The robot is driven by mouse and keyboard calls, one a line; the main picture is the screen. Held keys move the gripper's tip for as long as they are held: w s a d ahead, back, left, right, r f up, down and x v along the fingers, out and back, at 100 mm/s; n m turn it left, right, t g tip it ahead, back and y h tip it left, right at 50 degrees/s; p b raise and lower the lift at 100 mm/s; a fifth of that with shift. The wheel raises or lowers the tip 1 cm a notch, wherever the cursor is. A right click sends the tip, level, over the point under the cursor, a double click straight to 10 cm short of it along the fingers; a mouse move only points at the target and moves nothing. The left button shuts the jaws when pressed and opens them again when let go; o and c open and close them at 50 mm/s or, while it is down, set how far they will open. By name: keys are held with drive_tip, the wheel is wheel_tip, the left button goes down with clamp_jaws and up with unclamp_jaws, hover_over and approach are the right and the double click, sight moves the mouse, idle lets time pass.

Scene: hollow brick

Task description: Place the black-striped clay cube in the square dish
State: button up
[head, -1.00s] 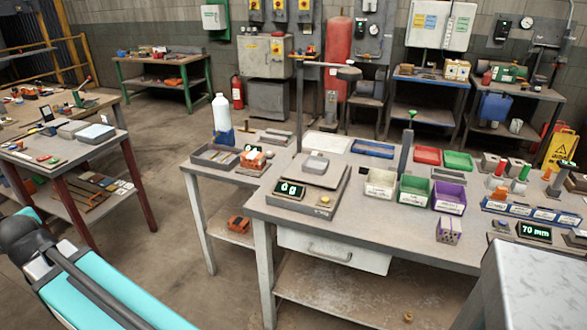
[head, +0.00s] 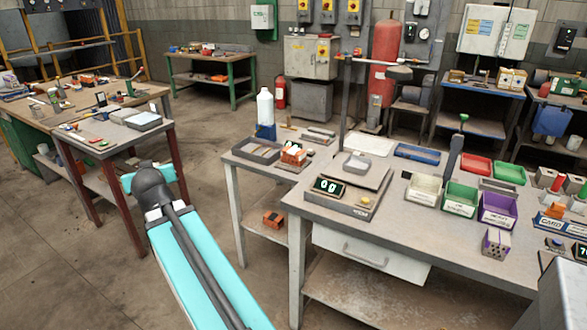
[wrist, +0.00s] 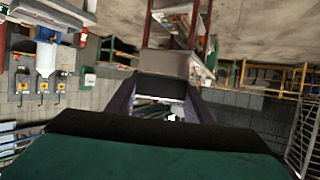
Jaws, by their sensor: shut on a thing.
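In the wrist view my gripper (wrist: 158,108) is shut on a tan-grey block with a dark band, which looks like the black-striped clay cube (wrist: 165,63). It is held in the air, away from any table. In the head view my gripper and the cube are hidden beyond my turquoise arm, which reaches toward the left table. A small grey dish that looks square (head: 357,165) sits on the pan of the scale on the main workbench, well to the right of my arm. I see nothing in it.
The scale (head: 343,196) has a lit display. A grey tray (head: 257,151), an orange item and a white bottle (head: 265,108) stand on the side table left of it. White, green and purple bins (head: 461,197) stand to its right. Open floor lies between the tables.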

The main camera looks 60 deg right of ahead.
drive_tip(key=s+d+f+m+g+h+b, duration=0.1)
drive_tip(key=s+d+m+g+h+b, duration=0.2)
drive_tip(key=s+d, duration=0.85)
drive_tip(key=s+d+f+m+g+h+b, duration=0.1)
drive_tip(key=s+d+m+g+h, duration=0.3)
drive_tip(key=s+d, duration=0.75)
drive_tip(key=s+d+m+g+b, duration=0.1)
drive_tip(key=s+d+m+g, duration=0.2)
drive_tip(key=s, duration=0.6)
drive_tip(key=s+d+m+g+b, duration=0.1)
drive_tip(key=s+d+m+g, duration=0.2)
drive_tip(key=s+d, duration=0.4)
drive_tip(key=s+d+r+m+g+b, duration=0.1)
drive_tip(key=s+d+m+g, duration=0.2)
drive_tip(key=s, duration=0.8)
drive_tip(key=d, duration=0.2)
drive_tip(key=shift+d+y, duration=0.35)
drive_tip(key=shift+y, duration=0.05)
drive_tip(key=shift+r, duration=0.1)
drive_tip(key=shift+w+d+f+p, duration=0.1)
drive_tip(key=shift+w+d+f, duration=0.15)
drive_tip(key=shift+w+d, duration=1.45)
drive_tip(key=shift+w+d+f+p, duration=0.1)
drive_tip(key=shift+w+d+f, duration=0.15)
drive_tip(key=shift+d, duration=2.7)
drive_tip(key=shift+w+d+f+p, duration=0.15)
drive_tip(key=shift+w+d, duration=0.85)
drive_tip(key=shift+d, duration=1.35)
